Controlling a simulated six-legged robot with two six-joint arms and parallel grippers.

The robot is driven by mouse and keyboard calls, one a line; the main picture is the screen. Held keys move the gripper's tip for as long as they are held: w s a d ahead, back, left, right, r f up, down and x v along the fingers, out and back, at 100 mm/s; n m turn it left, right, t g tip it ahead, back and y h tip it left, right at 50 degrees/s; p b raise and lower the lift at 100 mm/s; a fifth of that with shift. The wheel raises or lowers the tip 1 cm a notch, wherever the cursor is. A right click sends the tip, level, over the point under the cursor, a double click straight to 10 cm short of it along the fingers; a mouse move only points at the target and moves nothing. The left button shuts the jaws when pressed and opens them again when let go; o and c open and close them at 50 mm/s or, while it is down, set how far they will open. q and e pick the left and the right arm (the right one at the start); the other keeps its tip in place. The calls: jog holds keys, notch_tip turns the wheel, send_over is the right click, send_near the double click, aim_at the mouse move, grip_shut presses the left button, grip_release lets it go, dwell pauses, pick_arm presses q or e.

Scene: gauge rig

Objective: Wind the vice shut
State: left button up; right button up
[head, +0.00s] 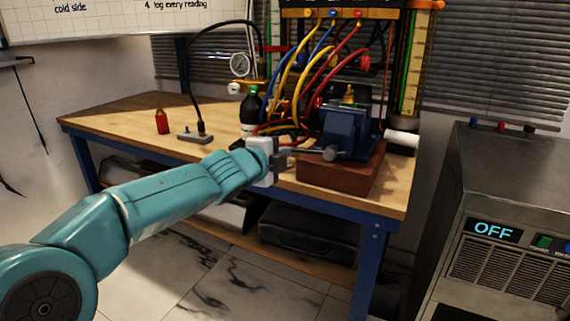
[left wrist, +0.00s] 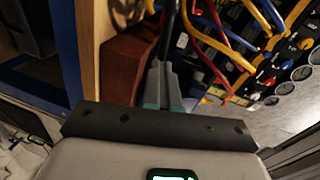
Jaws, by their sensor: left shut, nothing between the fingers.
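The blue vice (head: 345,132) stands on a reddish-brown block (head: 340,172) at the right front of the bench. A grey handle bar with a round knob (head: 330,154) sticks out from its front, toward the left. My left gripper (head: 288,153) is at the left end of this bar, close to the block. Its fingers are shut with nothing between them. In the left wrist view the shut fingers (left wrist: 163,88) point at a dark rod beside the brown block (left wrist: 128,65); I cannot tell whether they touch it. My right gripper is out of view.
The wooden bench (head: 130,115) carries a small red bottle (head: 162,121), a dark bottle (head: 251,108) and a gauge (head: 239,65) on a stand. Red, blue and yellow hoses (head: 300,70) hang behind the vice. A grey cabinet (head: 510,190) stands at right. The bench's left part is mostly clear.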

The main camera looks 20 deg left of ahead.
pick_arm(q)
jog(key=o, duration=0.5)
jog(key=shift+s, duration=0.1)
jog(key=shift+o, duration=0.5)
jog(key=shift+w+f, duration=0.3)
jog(key=shift+w, duration=0.1)
jog(key=s+r+p, duration=0.2)
jog(key=s+r, duration=0.1)
jog(key=s, duration=1.3)
jog(key=shift+s+a+r+p, duration=0.15)
jog(key=shift+a+r+p, duration=0.05)
jog(key=shift+a+p, duration=0.2)
jog(key=shift+c, duration=0.3)
